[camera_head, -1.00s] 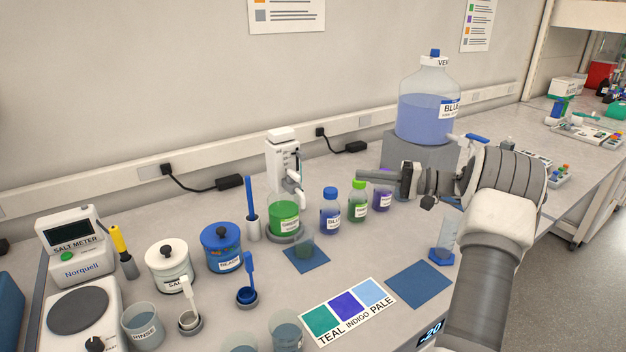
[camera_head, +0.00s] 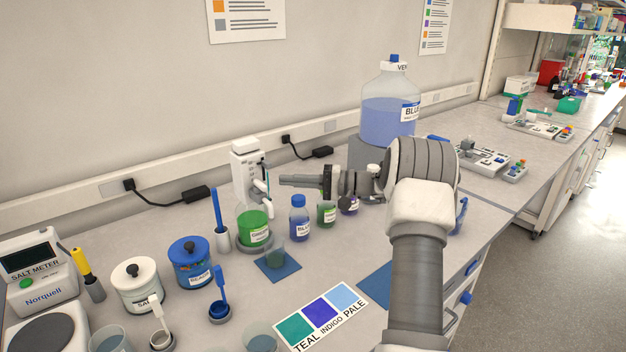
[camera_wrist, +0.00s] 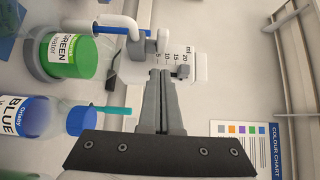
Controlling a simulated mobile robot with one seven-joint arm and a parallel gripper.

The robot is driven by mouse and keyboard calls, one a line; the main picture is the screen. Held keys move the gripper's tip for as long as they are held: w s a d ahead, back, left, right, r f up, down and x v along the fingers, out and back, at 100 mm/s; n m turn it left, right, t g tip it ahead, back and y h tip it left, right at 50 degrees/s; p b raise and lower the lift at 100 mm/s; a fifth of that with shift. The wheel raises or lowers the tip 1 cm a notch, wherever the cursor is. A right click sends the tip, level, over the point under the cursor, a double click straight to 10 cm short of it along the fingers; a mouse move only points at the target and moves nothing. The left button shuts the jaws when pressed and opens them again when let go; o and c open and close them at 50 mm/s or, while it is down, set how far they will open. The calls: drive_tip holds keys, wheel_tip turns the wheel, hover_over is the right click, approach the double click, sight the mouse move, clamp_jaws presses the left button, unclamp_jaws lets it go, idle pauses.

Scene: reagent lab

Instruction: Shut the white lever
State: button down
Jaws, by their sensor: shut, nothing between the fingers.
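My gripper (camera_head: 282,181) is shut and empty, pointing left at the dispenser. In the wrist view my fingertips (camera_wrist: 160,73) overlap the scale's edge; contact cannot be told.
A power adapter (camera_head: 183,196) lies left of the dispenser.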

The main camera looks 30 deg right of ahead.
sight(263, 184)
drive_tip(key=shift+s+a, duration=0.25)
drive_tip(key=shift+a, duration=0.6)
drive_tip(key=shift+s+a, duration=0.25)
drive_tip(key=shift+a, duration=0.55)
